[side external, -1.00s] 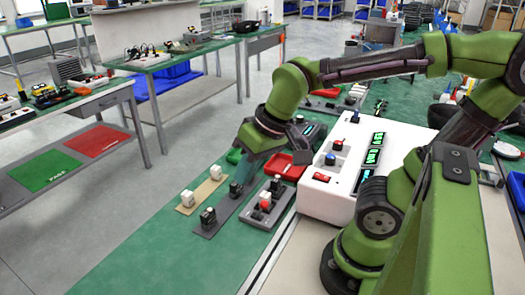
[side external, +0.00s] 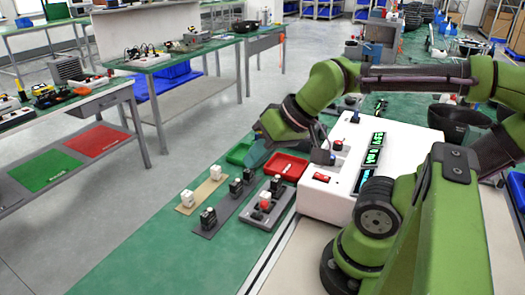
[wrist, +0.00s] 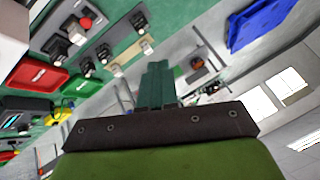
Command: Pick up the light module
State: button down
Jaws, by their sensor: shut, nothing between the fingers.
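Two light-coloured modules stand on a tan strip (side external: 202,193): a near one (side external: 187,198) and a far one (side external: 215,172). The strip and light modules also show in the wrist view, one module (wrist: 117,71) at the lower end and another (wrist: 147,47) at the upper end. My gripper (side external: 255,157) is raised beyond the far end of the strips, apart from the modules and near the green tray. In the wrist view its closed fingers (wrist: 157,85) point away over the bench, with nothing between them.
A dark grey strip (side external: 222,206) beside the tan one carries several black modules (side external: 208,218). A grey panel (side external: 268,215) holds a red button (side external: 265,204). A green tray (side external: 238,154), a red tray (side external: 280,173) and a white console (side external: 335,190) stand behind. Front bench is clear.

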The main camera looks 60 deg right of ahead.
jog(key=c, duration=1.8)
grip_release()
jog(key=o, duration=1.3)
jog(key=n+g+h, duration=0.2)
jog(key=n+g, duration=0.2)
jog(key=g, duration=0.3)
send_over(275, 178)
notch_tip(275, 178, down, 5)
notch_tip(275, 178, down, 11)
jog(key=shift+w, duration=0.1)
jog(key=shift+f, duration=2.6)
